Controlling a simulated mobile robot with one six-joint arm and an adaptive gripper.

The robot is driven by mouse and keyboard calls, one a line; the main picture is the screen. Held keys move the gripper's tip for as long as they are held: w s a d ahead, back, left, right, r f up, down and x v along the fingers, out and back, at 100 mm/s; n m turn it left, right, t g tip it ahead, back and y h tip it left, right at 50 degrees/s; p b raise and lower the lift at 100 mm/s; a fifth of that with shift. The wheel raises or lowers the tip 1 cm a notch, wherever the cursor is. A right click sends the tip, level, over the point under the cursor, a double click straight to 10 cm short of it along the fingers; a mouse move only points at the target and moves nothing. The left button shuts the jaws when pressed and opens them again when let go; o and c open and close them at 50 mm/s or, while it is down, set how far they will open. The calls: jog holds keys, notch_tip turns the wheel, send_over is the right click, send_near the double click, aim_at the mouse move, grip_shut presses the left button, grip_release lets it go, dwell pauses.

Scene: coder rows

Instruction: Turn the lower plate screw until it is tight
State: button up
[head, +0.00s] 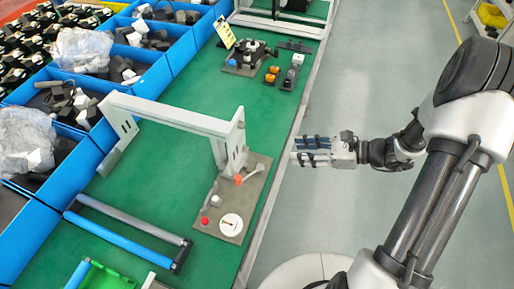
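A flat grey-brown plate (258,187) lies on the green bench at the foot of a white frame. It carries an orange part (238,180), a pale rod-like part (254,171), a small white cap (215,200), a red knob (204,221) and a white disc (231,224) with a dark mark. I cannot tell which of these is the lower plate screw, or how tight it is. My gripper (297,150) is right of the plate, near the bench's edge and apart from it. Its two fingers point left with a gap between them, and nothing shows in it.
The white frame (180,116) rises over the bench beside the plate. Blue bins (172,66) of parts line the left. A roller frame (125,235) lies at the lower left. A black device (248,55) stands farther back.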

aim_at(246, 149)
jog(key=b+x, duration=0.3)
jog(key=x, duration=1.3)
jog(key=shift+b, duration=0.4)
jog(key=shift+c, duration=0.5)
grip_shut()
